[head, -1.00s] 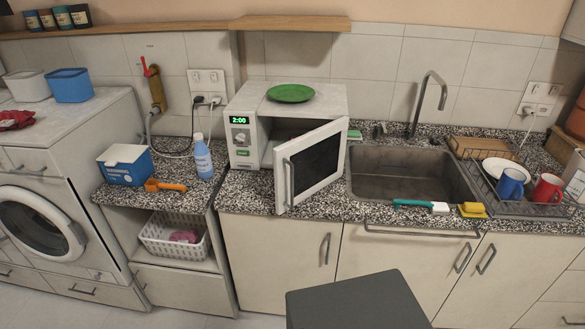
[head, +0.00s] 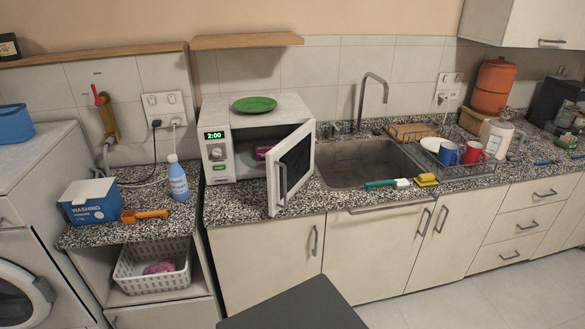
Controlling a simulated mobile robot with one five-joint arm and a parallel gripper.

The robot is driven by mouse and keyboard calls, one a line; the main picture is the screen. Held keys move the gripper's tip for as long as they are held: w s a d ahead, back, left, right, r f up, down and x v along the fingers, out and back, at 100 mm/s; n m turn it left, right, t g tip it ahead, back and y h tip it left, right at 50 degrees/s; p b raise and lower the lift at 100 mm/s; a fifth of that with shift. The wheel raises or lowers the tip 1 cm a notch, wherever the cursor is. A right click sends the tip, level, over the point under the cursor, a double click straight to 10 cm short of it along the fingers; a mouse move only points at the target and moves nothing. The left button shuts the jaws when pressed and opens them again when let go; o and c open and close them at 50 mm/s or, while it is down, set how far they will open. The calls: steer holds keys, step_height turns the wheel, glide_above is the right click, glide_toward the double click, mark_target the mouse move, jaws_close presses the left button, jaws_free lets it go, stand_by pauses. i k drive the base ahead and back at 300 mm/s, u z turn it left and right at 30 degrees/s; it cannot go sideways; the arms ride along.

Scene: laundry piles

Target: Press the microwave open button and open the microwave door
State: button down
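The white microwave (head: 255,106) stands on the speckled counter left of the sink. Its door (head: 292,170) is swung open toward the front right, with a handle on the door's left edge. The control panel shows a green 2:00 display, a dial, and a green button (head: 219,167) at the bottom. A pink or red item (head: 261,152) shows inside the cavity, partly hidden by the door. A green plate (head: 254,104) lies on top of the microwave. My gripper is not in view.
A blue washing powder box (head: 90,201), an orange scoop (head: 145,216) and a light blue bottle (head: 178,178) stand left of the microwave. The sink (head: 365,162) is to its right, with a brush (head: 386,184) and a sponge (head: 426,179) at its front edge.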

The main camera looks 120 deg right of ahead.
mark_target(290, 163)
steer(key=z, duration=3.8)
steer(key=i, duration=0.5)
steer(key=z, duration=0.05)
steer(key=k, duration=0.5)
steer(key=u, duration=2.85)
steer(key=k, duration=0.75)
steer(key=z, duration=0.05)
